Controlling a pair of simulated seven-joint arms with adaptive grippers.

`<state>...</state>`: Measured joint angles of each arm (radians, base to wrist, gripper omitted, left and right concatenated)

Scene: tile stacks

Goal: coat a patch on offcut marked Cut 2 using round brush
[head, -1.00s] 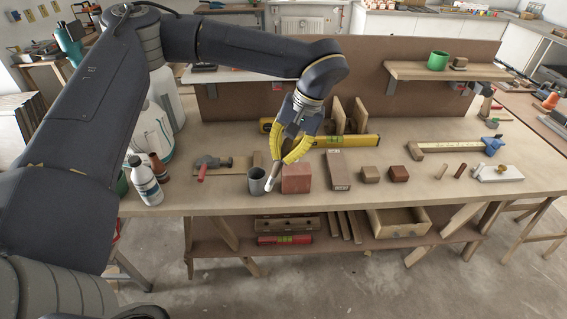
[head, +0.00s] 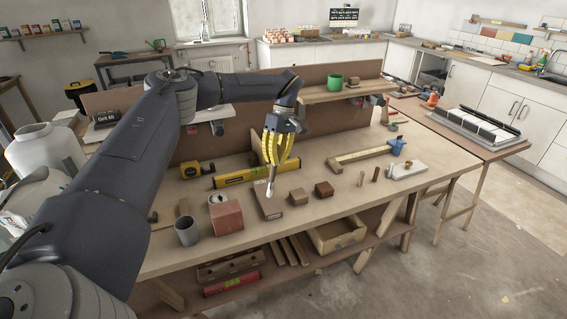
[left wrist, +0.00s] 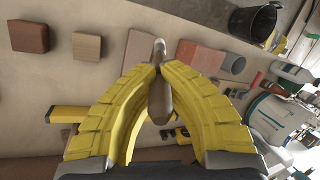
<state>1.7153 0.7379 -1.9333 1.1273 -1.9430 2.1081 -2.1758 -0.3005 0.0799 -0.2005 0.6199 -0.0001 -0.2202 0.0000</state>
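My left gripper (head: 273,160) has its yellow fingers closed around the round brush (head: 270,187), which points down. In the left wrist view the brush (left wrist: 158,90) sits between the fingertips. The brush end is over or just beside the long brown labelled offcut (head: 266,203); I cannot tell if it touches. This offcut also shows in the left wrist view (left wrist: 136,65). Its small front label is too small to read, so I cannot confirm Cut 2. A reddish block (head: 227,217), a small tan block (head: 298,196) and a dark red-brown block (head: 324,189) stand alongside. My right gripper is not in view.
A grey cup (head: 187,231) stands left of the reddish block. A yellow spirit level (head: 235,178) and a tape measure (head: 195,170) lie behind. A clamp (head: 396,145) lies to the right. A shelf (head: 340,90) with a green mug (head: 335,82) overhangs the bench's back.

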